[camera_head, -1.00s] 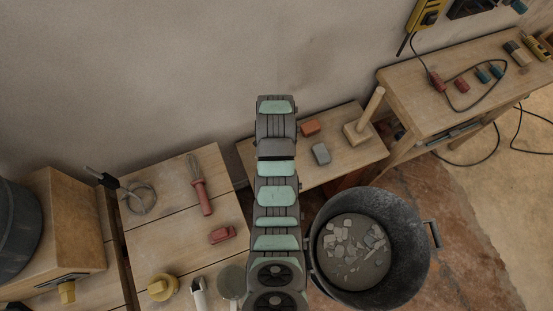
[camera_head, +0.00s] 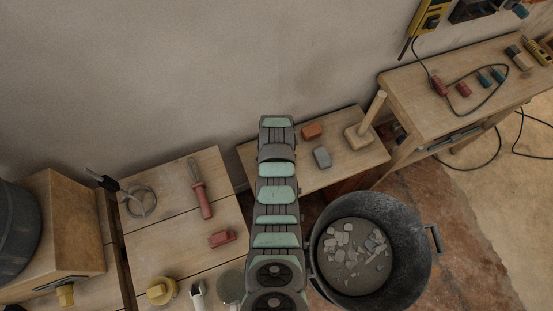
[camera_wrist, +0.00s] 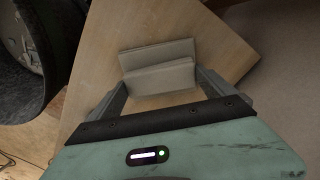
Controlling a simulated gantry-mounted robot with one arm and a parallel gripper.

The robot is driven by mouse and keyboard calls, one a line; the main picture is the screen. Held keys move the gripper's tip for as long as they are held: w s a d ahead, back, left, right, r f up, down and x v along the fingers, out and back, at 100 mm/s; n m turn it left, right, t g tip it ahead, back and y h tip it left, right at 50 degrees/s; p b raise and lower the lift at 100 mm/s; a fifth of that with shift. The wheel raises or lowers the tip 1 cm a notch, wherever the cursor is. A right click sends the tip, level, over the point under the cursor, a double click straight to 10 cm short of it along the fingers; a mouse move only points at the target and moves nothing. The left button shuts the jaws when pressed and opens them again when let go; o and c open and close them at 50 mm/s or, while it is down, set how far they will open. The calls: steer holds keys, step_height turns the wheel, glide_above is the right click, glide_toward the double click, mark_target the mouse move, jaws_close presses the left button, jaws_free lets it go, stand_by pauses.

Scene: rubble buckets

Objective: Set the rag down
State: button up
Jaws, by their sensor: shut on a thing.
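The rag (camera_wrist: 160,78) is a folded beige cloth, seen in the wrist view between the two fingers of my gripper (camera_wrist: 164,90). The gripper is shut on it. The rag is over a pale wooden bench top (camera_wrist: 98,72); whether it touches the wood I cannot tell. In the head view my arm hides the gripper and the rag, beside the low wooden bench (camera_head: 345,168) by the wall.
A black bucket of rubble (camera_head: 408,222) stands in front. A plank table (camera_head: 160,240) with tools is at left.

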steer(key=shift+f, duration=0.1)
steer(key=o, duration=1)
steer(key=shift+o, duration=0.2)
step_height(320, 180, up, 12)
steer(key=shift+p, duration=0.4)
